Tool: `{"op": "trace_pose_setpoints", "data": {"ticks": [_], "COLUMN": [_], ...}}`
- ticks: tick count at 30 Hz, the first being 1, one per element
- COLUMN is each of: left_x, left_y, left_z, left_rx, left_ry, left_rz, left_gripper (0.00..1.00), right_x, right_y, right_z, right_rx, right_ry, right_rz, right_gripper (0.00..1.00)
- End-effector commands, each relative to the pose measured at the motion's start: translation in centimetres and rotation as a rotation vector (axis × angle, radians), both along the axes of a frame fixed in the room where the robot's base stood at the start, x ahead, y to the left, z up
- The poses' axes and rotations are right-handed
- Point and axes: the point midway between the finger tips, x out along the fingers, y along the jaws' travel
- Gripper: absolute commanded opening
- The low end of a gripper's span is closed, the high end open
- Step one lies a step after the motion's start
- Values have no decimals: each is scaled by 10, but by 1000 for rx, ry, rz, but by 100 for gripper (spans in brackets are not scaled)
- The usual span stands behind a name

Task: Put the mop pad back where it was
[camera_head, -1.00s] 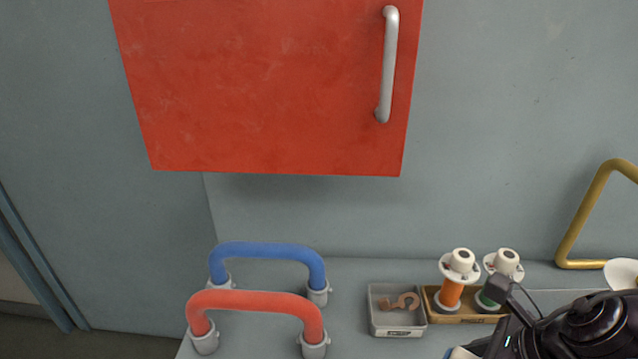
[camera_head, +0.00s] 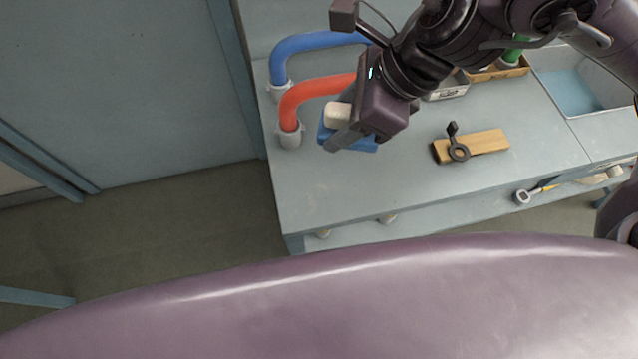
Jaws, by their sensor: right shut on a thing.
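My right gripper (camera_head: 347,128) comes in from the top right over the left part of the bench. It is shut on the mop pad, which looks like a blue pad (camera_head: 363,146) with a cream block (camera_head: 337,114) on top. The fingers and the gripper body hide part of it. The pad is close to the front of the red hose-like loop; I cannot tell whether it touches the bench. My left gripper is not in view.
A red loop (camera_head: 310,88) and a blue loop (camera_head: 305,42) stand on the grey bench (camera_head: 400,185). A wooden block with a black clamp (camera_head: 485,142) lies to the right. A blue-bottomed basin (camera_head: 572,92) is at the far right. Bench front is clear.

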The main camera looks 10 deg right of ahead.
Motion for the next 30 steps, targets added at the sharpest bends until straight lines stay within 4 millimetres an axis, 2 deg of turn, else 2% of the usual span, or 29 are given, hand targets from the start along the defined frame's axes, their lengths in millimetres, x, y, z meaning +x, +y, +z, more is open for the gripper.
{"op": "trace_pose_setpoints", "data": {"ticks": [6, 18, 21, 26, 30], "left_x": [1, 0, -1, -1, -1], "left_y": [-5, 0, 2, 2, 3], "left_z": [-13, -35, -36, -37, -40], "left_rx": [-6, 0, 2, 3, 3], "left_ry": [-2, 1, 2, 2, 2], "left_rz": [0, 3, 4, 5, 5], "left_gripper": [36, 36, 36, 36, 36], "right_x": [-2, -2, -1, 0, -1], "right_y": [1, 0, -1, 0, 0], "right_z": [-48, -133, -146, -158, -179], "right_rx": [3, 0, 0, 0, 0], "right_ry": [10, 10, 5, 2, 7], "right_rz": [1, -2, -1, -1, -1], "right_gripper": [31, 31, 31, 31, 31]}}
